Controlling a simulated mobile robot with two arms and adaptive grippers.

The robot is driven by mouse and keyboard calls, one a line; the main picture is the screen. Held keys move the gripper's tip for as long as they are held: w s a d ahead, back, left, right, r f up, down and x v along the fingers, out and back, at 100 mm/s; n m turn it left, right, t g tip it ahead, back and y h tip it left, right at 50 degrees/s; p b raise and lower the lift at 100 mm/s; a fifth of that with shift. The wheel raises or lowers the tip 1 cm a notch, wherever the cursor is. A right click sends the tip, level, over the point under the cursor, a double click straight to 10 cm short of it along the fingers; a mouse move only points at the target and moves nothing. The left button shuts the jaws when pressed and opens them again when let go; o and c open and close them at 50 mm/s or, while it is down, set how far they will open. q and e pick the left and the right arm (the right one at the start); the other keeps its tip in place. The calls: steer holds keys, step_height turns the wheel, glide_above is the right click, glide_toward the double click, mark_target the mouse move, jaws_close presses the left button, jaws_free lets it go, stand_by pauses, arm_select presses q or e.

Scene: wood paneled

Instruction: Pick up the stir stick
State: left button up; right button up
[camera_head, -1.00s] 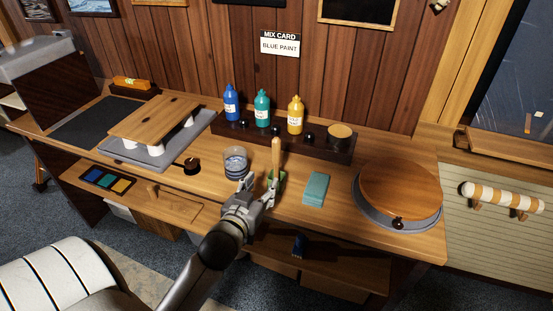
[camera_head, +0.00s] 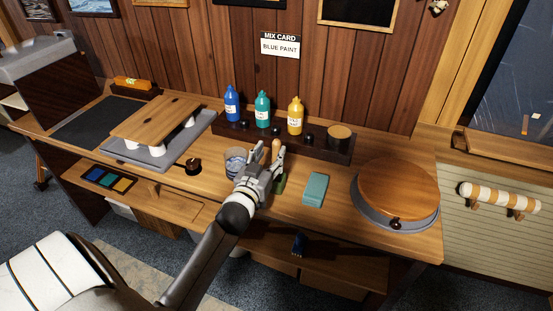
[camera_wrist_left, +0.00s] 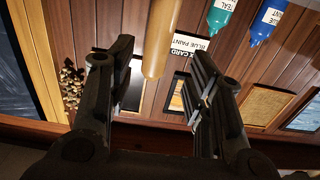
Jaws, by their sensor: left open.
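The stir stick (camera_head: 276,148) is a light wooden rod standing upright in a green holder (camera_head: 280,184) on the workbench. My left gripper (camera_head: 262,162) is in front of it and hides much of the stick and holder. In the left wrist view the stick (camera_wrist_left: 160,40) comes in from the top, between the two open, well-spaced fingers (camera_wrist_left: 160,70). No contact with the stick shows there. My right gripper is in neither view.
Paint bottles, including a yellow one (camera_head: 295,115), stand in a dark rack (camera_head: 230,127) behind.

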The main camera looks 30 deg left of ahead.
mark_target(275, 150)
arm_select(q)
steer(key=shift+d+p+x, duration=0.15)
steer(key=shift+p+x, duration=0.2)
steer(key=shift+x, duration=0.75)
steer(key=shift+d+p+x, duration=0.15)
steer(key=shift+p+x, duration=0.15)
steer(key=shift+x, duration=0.8)
steer(key=c, duration=1)
